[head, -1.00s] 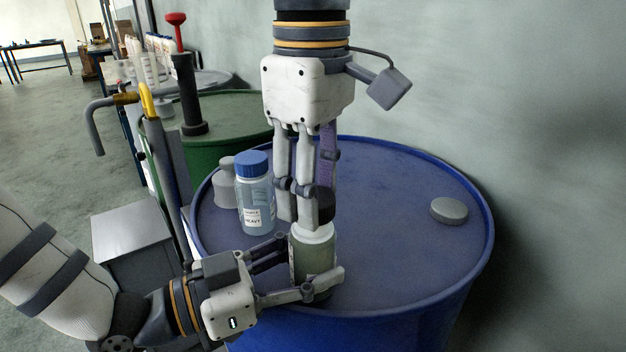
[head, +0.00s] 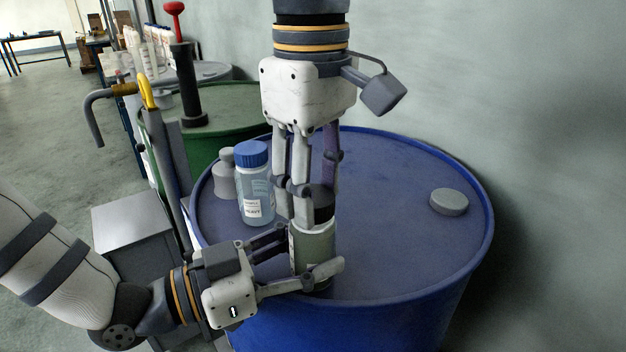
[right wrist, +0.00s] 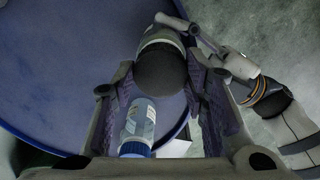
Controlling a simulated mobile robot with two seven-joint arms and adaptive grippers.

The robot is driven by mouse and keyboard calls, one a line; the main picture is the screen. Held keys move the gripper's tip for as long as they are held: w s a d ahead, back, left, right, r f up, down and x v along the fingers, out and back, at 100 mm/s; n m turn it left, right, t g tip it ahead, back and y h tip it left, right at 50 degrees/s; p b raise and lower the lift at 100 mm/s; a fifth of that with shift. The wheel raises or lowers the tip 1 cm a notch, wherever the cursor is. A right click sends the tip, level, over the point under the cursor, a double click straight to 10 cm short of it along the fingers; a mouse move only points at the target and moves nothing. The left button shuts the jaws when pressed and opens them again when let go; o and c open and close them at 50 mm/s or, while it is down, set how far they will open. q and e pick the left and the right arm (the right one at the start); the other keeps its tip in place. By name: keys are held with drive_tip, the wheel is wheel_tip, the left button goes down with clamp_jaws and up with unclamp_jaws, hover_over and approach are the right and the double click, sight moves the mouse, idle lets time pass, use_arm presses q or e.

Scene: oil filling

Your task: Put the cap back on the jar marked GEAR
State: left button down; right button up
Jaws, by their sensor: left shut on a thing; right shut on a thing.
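A jar with a pale greenish body (head: 313,250) stands upright at the near side of the blue drum top. My left gripper (head: 318,278) is shut around its lower part. My right gripper (head: 308,212) points down from above and is shut on a dark round cap (head: 321,202). The cap is at the jar's mouth; I cannot tell whether it is seated. In the right wrist view the cap (right wrist: 161,70) covers the jar's mouth, with the jar's side (right wrist: 160,38) behind it. The word GEAR is not readable.
A blue-capped jar marked HEAVY (head: 255,188) stands close to the left of my right gripper. A grey bottle-like item (head: 226,175) is behind it. A grey round bung (head: 449,202) is on the right of the blue drum top (head: 390,215), which is otherwise clear. A green drum (head: 225,125) stands behind.

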drive_tip(key=m, duration=0.8)
drive_tip(key=shift+m, duration=0.3)
drive_tip(key=m, duration=0.4)
drive_tip(key=shift+m, duration=0.4)
drive_tip(key=m, duration=0.3)
drive_tip(key=shift+m, duration=0.3)
drive_tip(key=m, duration=0.3)
drive_tip(key=shift+m, duration=0.3)
drive_tip(key=m, duration=1.7)
drive_tip(key=o, duration=0.7)
